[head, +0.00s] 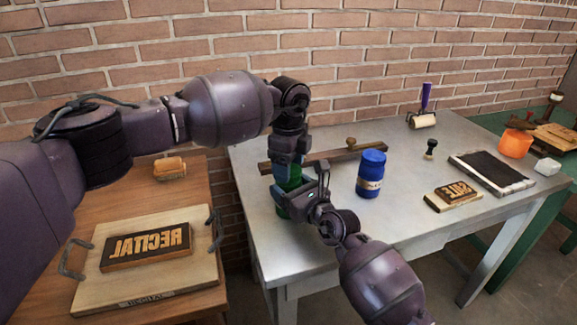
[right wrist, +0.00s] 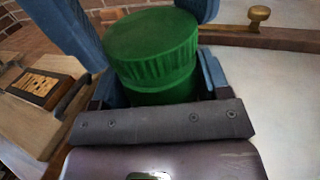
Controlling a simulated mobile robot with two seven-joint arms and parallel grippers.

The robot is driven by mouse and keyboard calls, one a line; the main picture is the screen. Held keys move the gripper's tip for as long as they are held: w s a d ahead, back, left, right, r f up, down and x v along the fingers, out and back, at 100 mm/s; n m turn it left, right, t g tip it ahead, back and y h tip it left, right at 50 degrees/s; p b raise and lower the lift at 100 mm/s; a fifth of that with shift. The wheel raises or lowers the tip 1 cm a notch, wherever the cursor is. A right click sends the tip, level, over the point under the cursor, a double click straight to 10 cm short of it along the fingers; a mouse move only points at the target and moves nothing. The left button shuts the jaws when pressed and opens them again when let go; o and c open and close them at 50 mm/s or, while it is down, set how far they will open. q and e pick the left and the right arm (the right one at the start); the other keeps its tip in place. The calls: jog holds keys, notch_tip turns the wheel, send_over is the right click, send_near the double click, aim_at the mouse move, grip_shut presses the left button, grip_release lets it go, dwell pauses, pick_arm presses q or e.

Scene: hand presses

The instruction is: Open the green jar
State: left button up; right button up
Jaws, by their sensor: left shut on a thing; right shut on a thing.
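The green jar (head: 292,181) stands near the left end of the metal table, mostly hidden by my grippers in the head view. In the right wrist view its ribbed green lid (right wrist: 152,47) sits on top of the body. My left gripper (head: 287,172) comes down from above and is shut on the jar's lid. Its blue fingers show beside the lid in the right wrist view. My right gripper (head: 291,197) reaches in from the front right, lower down, and is shut on the jar's body, one finger on each side.
A blue jar (head: 371,174) stands right of my right gripper. A wooden bar (head: 335,156) with a brass knob lies behind the green jar. A roller (head: 423,120), a stamp (head: 430,149), a type block (head: 453,196) and an inked slab (head: 490,172) are farther right. A brick wall rises behind.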

pick_arm(q)
jog(key=shift+r, duration=0.6)
jog(key=shift+r, duration=0.3)
jog(key=shift+r, duration=2)
pick_arm(e)
jog(key=o, duration=1.8)
